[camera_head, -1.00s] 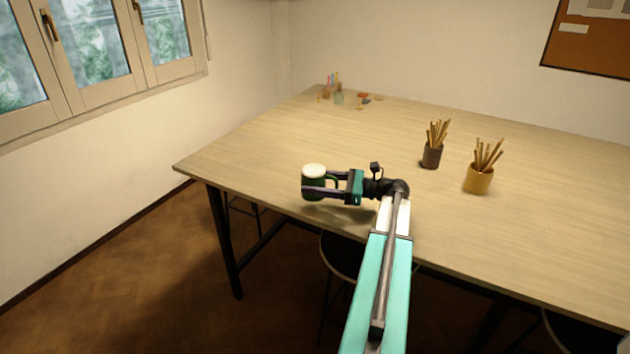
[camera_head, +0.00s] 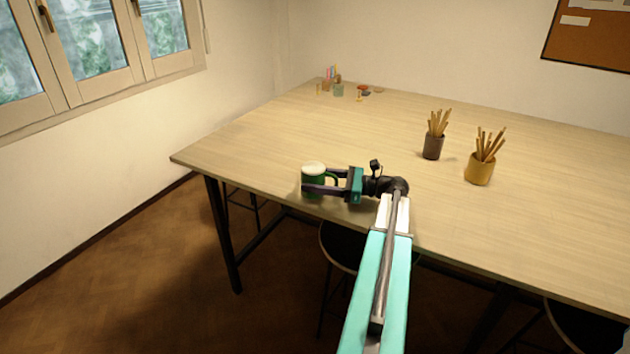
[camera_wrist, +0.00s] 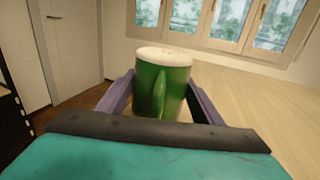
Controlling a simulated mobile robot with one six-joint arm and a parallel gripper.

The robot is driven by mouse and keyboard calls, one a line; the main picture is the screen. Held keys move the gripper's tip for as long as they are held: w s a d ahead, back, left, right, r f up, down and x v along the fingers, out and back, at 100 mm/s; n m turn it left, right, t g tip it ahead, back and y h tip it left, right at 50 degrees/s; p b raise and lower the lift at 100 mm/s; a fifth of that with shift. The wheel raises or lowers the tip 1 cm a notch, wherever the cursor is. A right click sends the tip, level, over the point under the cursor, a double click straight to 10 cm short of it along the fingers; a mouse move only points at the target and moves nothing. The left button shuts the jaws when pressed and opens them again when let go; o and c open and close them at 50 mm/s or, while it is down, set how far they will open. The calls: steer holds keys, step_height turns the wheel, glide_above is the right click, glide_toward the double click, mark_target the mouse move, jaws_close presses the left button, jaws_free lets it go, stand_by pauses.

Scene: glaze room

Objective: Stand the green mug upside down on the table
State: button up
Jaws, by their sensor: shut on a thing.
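The green mug (camera_head: 312,175) is held between the two fingers of my gripper (camera_head: 318,188), in the head view near the table's front edge. It also shows in the wrist view (camera_wrist: 175,80), between both fingertips (camera_wrist: 160,100). The mug's axis is about vertical, with a cream-white end facing up. I cannot tell for sure whether that end is the opening or the base. The handle points toward my gripper's palm. The mug's lower end is partly hidden by the fingers, and I cannot tell whether it touches the table (camera_head: 260,150).
A dark cup of sticks (camera_head: 432,147) and a yellow cup of sticks (camera_head: 479,170) stand to the right. Small jars and bits (camera_head: 338,90) sit at the far left corner. The middle of the table is clear. A stool (camera_head: 342,245) is under the front edge.

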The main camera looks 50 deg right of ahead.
steer(key=shift+f+b, duration=0.3)
steer(key=shift+f, duration=0.2)
steer(key=shift+f, duration=0.25)
stand_by(0.5)
steer(key=o, duration=1.1)
steer(key=shift+c, duration=0.2)
steer(key=b+v, duration=0.1)
steer(key=v, duration=1.1)
steer(key=shift+s+d+f+b, duration=0.1)
steer(key=shift+s+d+b, duration=0.15)
steer(key=shift+b, duration=0.15)
steer(key=shift+s+d, duration=0.2)
steer(key=shift+s, duration=0.35)
